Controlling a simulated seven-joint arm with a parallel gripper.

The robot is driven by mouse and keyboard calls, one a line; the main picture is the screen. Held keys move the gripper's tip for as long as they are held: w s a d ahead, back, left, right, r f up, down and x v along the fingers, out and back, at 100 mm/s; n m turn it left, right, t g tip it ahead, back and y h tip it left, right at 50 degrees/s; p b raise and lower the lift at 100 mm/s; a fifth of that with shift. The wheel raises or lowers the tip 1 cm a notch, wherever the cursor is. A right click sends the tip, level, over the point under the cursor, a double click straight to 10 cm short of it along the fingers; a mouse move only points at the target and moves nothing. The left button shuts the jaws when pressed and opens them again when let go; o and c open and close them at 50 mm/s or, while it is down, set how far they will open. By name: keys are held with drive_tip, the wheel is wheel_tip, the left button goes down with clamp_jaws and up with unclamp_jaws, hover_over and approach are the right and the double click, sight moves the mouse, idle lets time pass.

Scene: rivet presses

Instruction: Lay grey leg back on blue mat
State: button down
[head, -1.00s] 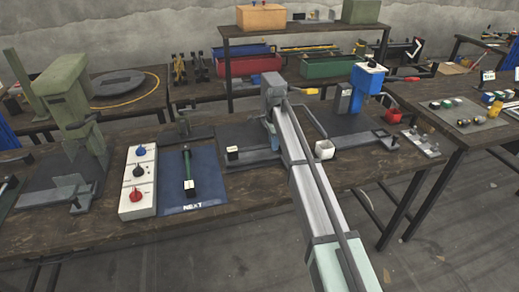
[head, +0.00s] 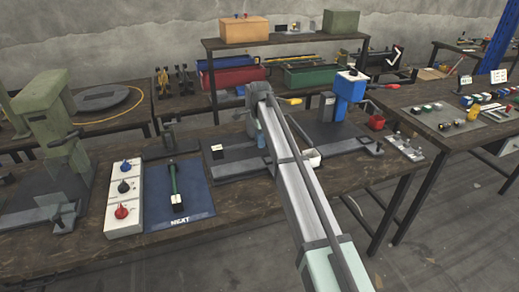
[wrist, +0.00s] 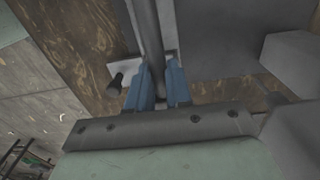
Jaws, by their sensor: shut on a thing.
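My gripper (wrist: 158,88) has its blue fingers closed around a grey bar, the grey leg (wrist: 149,35), in the wrist view. The leg runs up out of that picture, and its far end is not seen. In the head view my gripper (head: 259,139) is over the grey base plate in the middle of the bench; my arm hides most of the leg there. The blue mat (head: 157,205), marked NEXT, lies left of my gripper. A green leg with a black end and a white tag (head: 175,182) lies on the mat.
A white control box (head: 124,198) with blue, black and red knobs stands left of the mat. A green press (head: 48,120) is farther left, a blue press (head: 350,88) right. The wrist view shows a black knob (wrist: 116,83) close to the fingers.

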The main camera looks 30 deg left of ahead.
wheel_tip(320, 180, up, 2)
drive_tip(key=shift+r, duration=0.2)
drive_tip(key=shift+s+a+r, duration=0.45)
drive_tip(key=shift+s+a, duration=0.2)
drive_tip(key=shift+a, duration=0.15)
drive_tip(key=s+a+f+n, duration=0.1)
drive_tip(key=s+a+n, duration=0.6)
drive_tip(key=a+n, duration=0.2)
drive_tip(key=s+a+f+n, duration=0.1)
drive_tip(key=s+a+n, duration=0.6)
drive_tip(key=a+n, duration=0.2)
drive_tip(key=a, duration=0.2)
drive_tip(key=shift+s+a+f, duration=0.3)
drive_tip(key=shift+s+f, duration=0.05)
drive_tip(key=shift+s, duration=0.05)
drive_tip(key=shift+f, duration=0.1)
drive_tip(key=shift+f, duration=3.8)
